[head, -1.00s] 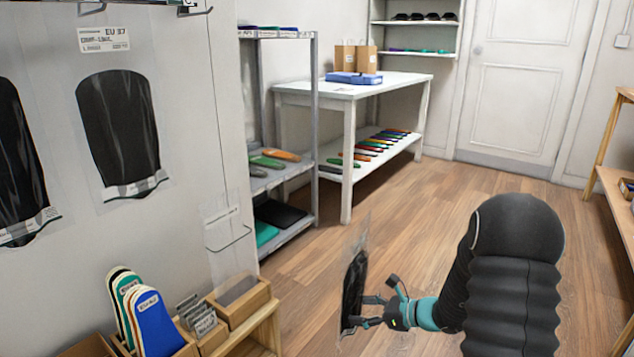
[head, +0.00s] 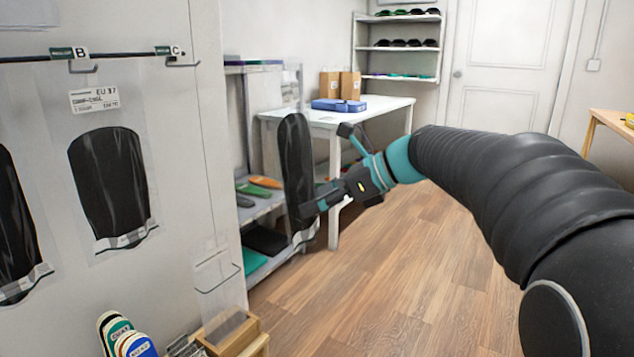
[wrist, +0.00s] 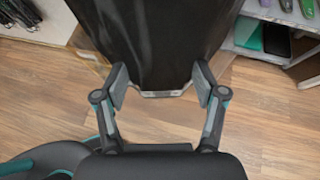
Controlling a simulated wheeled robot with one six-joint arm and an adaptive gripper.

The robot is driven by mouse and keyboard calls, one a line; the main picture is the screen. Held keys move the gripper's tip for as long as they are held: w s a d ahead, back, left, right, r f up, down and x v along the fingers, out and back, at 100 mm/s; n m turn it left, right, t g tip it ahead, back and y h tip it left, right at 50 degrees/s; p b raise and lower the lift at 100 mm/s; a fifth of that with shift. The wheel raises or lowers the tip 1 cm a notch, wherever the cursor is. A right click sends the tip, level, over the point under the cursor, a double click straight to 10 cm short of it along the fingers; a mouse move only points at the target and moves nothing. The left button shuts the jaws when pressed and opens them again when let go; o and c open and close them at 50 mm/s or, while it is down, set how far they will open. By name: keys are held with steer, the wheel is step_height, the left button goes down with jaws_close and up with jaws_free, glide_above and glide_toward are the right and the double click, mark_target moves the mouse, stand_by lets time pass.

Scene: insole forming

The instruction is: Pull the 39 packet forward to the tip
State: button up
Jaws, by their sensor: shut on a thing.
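My gripper (head: 309,203) is shut on a clear packet with a black insole (head: 297,165), held upright in the air right of the wall panel. In the wrist view my gripper (wrist: 163,90) has a finger on each side of the lower end of the black insole packet (wrist: 150,40). I cannot read any size on the held packet, so I cannot tell if it is the 39. Another packet with a black insole (head: 108,185), labelled EU 37, hangs on the panel under hooks marked B and C.
A hook rail (head: 40,58) runs along the panel top. Behind the held packet are a grey shelf rack (head: 262,195) and a white table (head: 375,107). Coloured insoles (head: 125,338) stand at the lower left. The wooden floor (head: 400,260) is clear.

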steer(key=shift+s+a+r, duration=0.1)
steer(key=shift+s+r, duration=0.15)
steer(key=shift+r, duration=0.3)
steer(key=shift+s+a+r, duration=0.1)
steer(key=shift+s+r, duration=0.15)
steer(key=shift+r, duration=0.3)
steer(key=shift+a+r, duration=0.1)
steer(key=shift+a, duration=0.05)
steer(key=w+a, duration=0.4)
steer(key=a, duration=0.2)
steer(key=shift+w, duration=0.4)
